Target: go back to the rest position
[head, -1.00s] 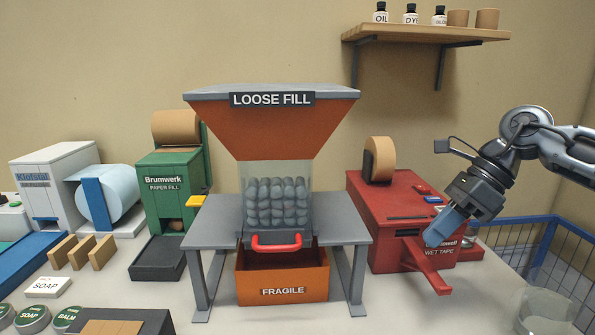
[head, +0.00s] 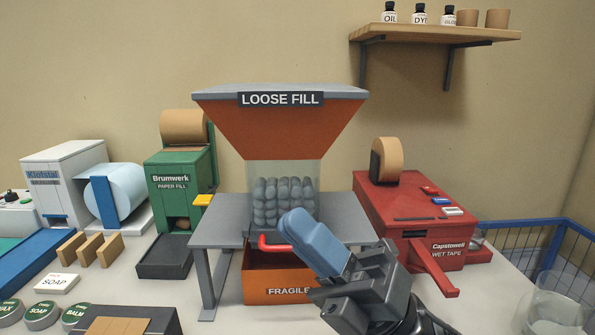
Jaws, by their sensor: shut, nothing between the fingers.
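My gripper (head: 305,232) is in the lower middle of the head view, in front of the loose fill station. Its blue fingers are shut with nothing between them and point up and to the left. They cover part of the red handle (head: 268,244) and the right side of the orange FRAGILE box (head: 262,283). Whether the fingers touch the handle cannot be told from this view. The dispenser's orange hopper (head: 275,130) stands above, with grey fill pieces behind its clear wall.
A red wet tape machine (head: 400,205) stands to the right, beside a blue wire basket (head: 510,245) and a clear cup (head: 553,300). A green paper fill machine (head: 180,190) is to the left. A wooden shelf (head: 430,37) hangs at upper right. Soap and balm tins sit at lower left.

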